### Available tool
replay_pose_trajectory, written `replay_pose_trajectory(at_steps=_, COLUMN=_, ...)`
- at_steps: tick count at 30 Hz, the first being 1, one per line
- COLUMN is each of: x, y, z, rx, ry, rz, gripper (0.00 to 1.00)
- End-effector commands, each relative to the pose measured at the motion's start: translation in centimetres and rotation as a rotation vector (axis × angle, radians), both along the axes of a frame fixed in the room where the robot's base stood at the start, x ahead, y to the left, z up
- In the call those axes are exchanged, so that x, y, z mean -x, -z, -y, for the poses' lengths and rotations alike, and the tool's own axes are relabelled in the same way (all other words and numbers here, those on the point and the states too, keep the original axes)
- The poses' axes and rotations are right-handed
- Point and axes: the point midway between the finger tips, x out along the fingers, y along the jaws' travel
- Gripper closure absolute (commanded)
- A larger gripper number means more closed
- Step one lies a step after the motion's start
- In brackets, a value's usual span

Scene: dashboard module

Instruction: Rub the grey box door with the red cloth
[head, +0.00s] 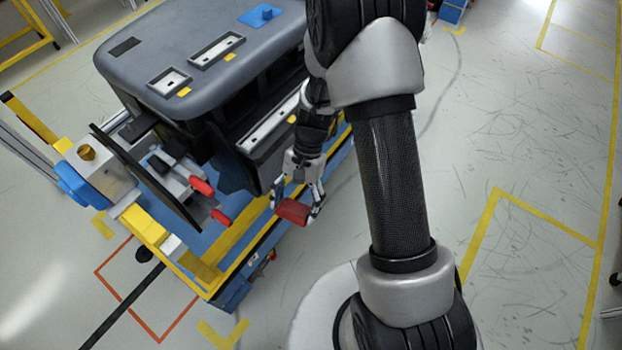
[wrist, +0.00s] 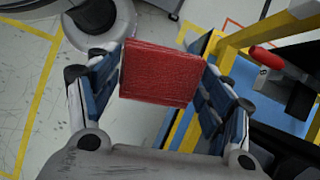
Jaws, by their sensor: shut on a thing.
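The red cloth (head: 292,212) is a folded, block-like pad between the fingers of my gripper (head: 297,200). In the wrist view the cloth (wrist: 160,73) fills the space between the blue-padded fingers. My gripper is shut on it, pointing down beside the near right side of the grey dashboard module (head: 225,60), apart from it. Dark grey panels (head: 265,150) with a pale strip are on the module's side facing my arm. I cannot tell for sure which of them is the box door; my forearm hides part of that side.
The module rests on a blue and yellow cart (head: 215,265). Red-handled clamps (head: 201,187) stick out at its near end, also visible in the wrist view (wrist: 266,57). A blue object (head: 261,15) lies on top of the module. The floor on the right (head: 520,130) is clear.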

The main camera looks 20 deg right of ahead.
Motion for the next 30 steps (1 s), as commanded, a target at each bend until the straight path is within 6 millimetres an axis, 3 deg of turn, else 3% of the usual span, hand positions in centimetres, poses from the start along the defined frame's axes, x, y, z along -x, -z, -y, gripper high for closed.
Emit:
replay_pose_trajectory(at_steps=5, x=-1.1, y=1.9, z=-1.9, rx=-0.249, ry=0.411, rz=-0.187, gripper=0.46)
replay_pose_trajectory(at_steps=10, x=-4.3, y=3.6, z=-1.8, rx=-0.577, ry=0.817, rz=-0.261, gripper=0.46)
replay_pose_trajectory(at_steps=15, x=-8.1, y=6.2, z=1.4, rx=-0.912, ry=1.191, rz=-0.182, gripper=0.46)
replay_pose_trajectory(at_steps=18, x=-9.4, y=7.8, z=3.8, rx=-1.048, ry=1.343, rz=-0.1, gripper=0.46)
replay_pose_trajectory(at_steps=24, x=-10.3, y=10.1, z=7.6, rx=-1.199, ry=1.522, rz=0.04, gripper=0.46)
replay_pose_trajectory(at_steps=30, x=-10.6, y=10.7, z=8.6, rx=-1.239, ry=1.569, rz=0.086, gripper=0.46)
